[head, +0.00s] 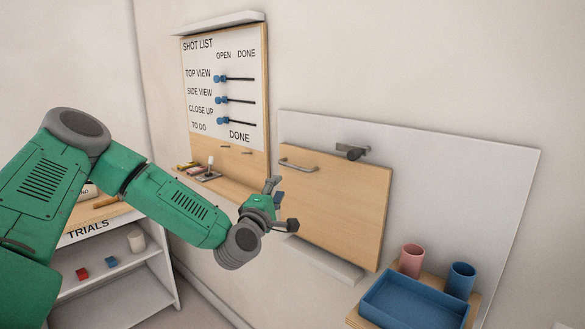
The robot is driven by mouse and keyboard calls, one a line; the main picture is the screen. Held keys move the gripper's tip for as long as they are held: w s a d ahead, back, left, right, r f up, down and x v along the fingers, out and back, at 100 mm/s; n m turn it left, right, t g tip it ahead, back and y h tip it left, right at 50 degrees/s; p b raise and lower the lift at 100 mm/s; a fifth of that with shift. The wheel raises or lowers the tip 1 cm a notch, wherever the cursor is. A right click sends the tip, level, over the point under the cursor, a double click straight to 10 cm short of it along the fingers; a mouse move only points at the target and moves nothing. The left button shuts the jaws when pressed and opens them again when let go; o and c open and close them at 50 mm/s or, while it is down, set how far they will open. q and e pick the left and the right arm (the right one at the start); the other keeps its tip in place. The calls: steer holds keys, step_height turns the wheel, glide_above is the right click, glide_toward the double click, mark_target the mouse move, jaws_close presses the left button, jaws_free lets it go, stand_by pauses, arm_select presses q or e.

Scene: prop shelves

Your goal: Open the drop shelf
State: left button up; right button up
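The drop shelf (345,205) is a light wooden panel standing upright, flat against a grey backboard (455,180) on the wall. A metal bar handle (298,165) sits near its upper left corner. A dark latch knob (352,153) on a metal bracket sits at its top edge. My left gripper (283,205) is in front of the wall, just left of the panel and below the handle. Its fingers are spread and hold nothing that I can see. It appears apart from the handle. My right gripper is not in view.
A blue tray (415,302), a pink cup (411,260) and a blue cup (460,279) stand on a small wooden ledge at lower right. A pale ledge (322,260) lies under the panel. A shot list board (225,95) hangs behind; a white shelf unit (115,292) stands at left.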

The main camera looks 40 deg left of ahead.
mark_target(292, 167)
arm_select(q)
steer(key=x, duration=1.2)
steer(key=shift+w+p, duration=0.1)
steer(key=shift+p, duration=0.3)
jaws_close()
